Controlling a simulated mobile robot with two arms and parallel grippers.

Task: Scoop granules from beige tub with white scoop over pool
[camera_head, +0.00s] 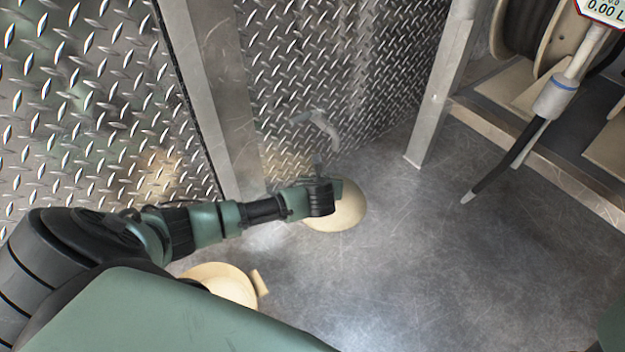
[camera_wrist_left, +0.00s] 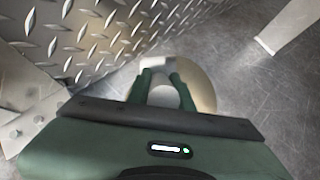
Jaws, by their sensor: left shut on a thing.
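Two round beige things stand on the metal floor. One (camera_head: 342,213) lies under my left gripper; the other (camera_head: 225,280), with a short tab at its right side, is nearer and partly behind my arm. I cannot tell which is the tub or the pool, and no granules are clear. My left gripper (camera_head: 336,189) is over the farther one, which also shows behind the fingers in the left wrist view (camera_wrist_left: 203,88). Its green fingers (camera_wrist_left: 161,76) are shut on a whitish thing (camera_wrist_left: 163,95), perhaps the white scoop, mostly hidden. My right gripper is out of view.
Diamond-plate walls (camera_head: 330,60) and a metal post (camera_head: 215,90) stand close behind my left arm. A second post (camera_head: 440,85) and a hose nozzle (camera_head: 505,160) are to the right. The floor (camera_head: 420,260) at centre right is clear.

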